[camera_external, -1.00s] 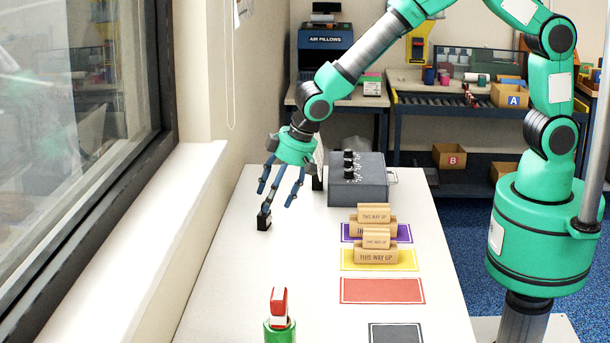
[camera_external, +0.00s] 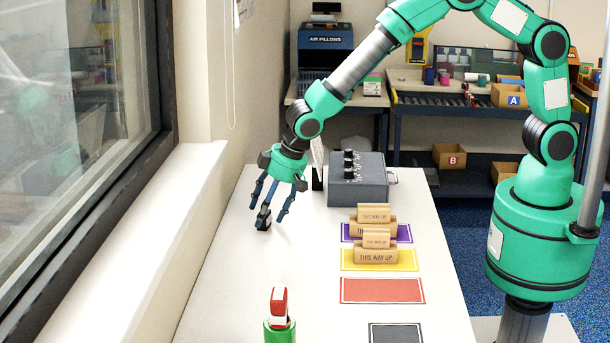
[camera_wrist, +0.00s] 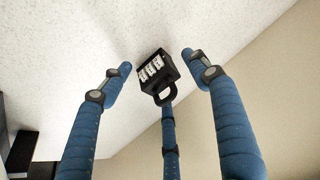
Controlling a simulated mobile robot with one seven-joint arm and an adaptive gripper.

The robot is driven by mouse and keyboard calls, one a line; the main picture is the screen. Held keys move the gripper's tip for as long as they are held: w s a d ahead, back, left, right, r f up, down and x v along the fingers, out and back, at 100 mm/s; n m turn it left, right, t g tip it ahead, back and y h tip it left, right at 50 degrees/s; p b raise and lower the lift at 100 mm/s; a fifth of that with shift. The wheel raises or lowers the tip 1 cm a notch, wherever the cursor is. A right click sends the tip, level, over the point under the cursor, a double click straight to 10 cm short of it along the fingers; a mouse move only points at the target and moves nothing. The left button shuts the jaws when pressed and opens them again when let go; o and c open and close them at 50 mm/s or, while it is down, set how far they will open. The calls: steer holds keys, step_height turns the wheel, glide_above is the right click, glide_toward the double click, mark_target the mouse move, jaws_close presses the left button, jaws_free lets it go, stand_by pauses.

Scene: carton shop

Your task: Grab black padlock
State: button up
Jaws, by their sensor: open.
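The black padlock (camera_external: 263,220) stands on the white table, toward its left edge. In the wrist view the padlock (camera_wrist: 156,69) shows a face with pale number dials, and its shackle points toward my gripper. My gripper (camera_external: 270,212) is above and around it, with blue fingers pointing down. In the wrist view my gripper (camera_wrist: 156,70) is open: two fingers stand apart on either side of the padlock, and a third finger reaches up to its shackle end. I cannot tell whether that finger touches it.
A grey box with black knobs (camera_external: 358,185) stands behind to the right. Wooden "THIS WAY UP" blocks (camera_external: 376,256) sit on purple and yellow mats. A red mat (camera_external: 382,290) is empty. A green and red item (camera_external: 279,310) stands at the front. The window sill (camera_external: 150,235) borders the left.

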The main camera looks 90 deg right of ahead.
steer(key=shift+f, duration=0.1)
stand_by(0.5)
jaws_close()
